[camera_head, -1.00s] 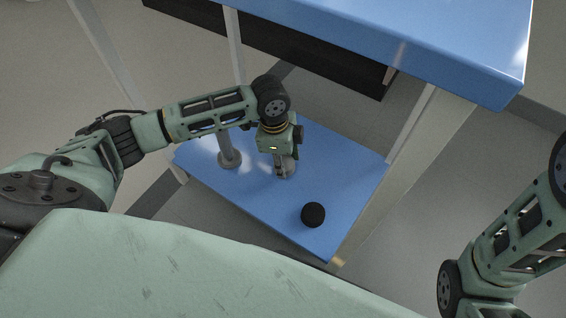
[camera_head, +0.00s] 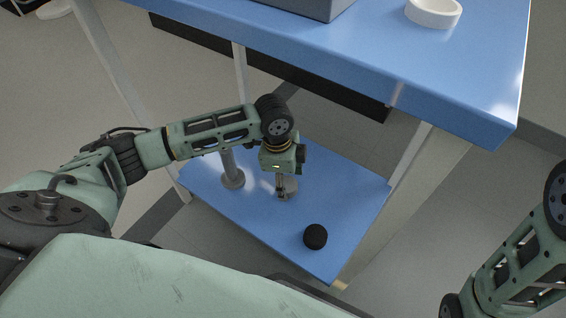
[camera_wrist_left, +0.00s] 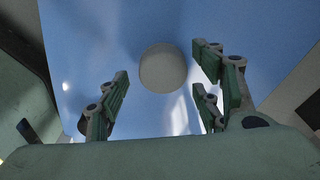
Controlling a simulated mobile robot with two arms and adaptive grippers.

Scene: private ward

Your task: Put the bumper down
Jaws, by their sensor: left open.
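A grey round piece (camera_head: 290,194), which I take to be the bumper, stands on the lower blue shelf (camera_head: 345,200). It is below my left gripper (camera_head: 281,190), which partly hides it in the head view. In the left wrist view, the round grey top of the piece (camera_wrist_left: 163,68) shows between the spread fingers of my left gripper (camera_wrist_left: 160,75), with gaps on both sides. The gripper is open, pointing down at the shelf. My right gripper is outside the picture; only part of that arm shows.
A grey post with a round foot (camera_head: 232,178) stands left of the gripper on the shelf. A black ball (camera_head: 315,237) lies near the front corner. The upper blue top (camera_head: 400,70) overhangs behind, bearing a white ring-shaped dish (camera_head: 433,13) and a grey box (camera_head: 310,8).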

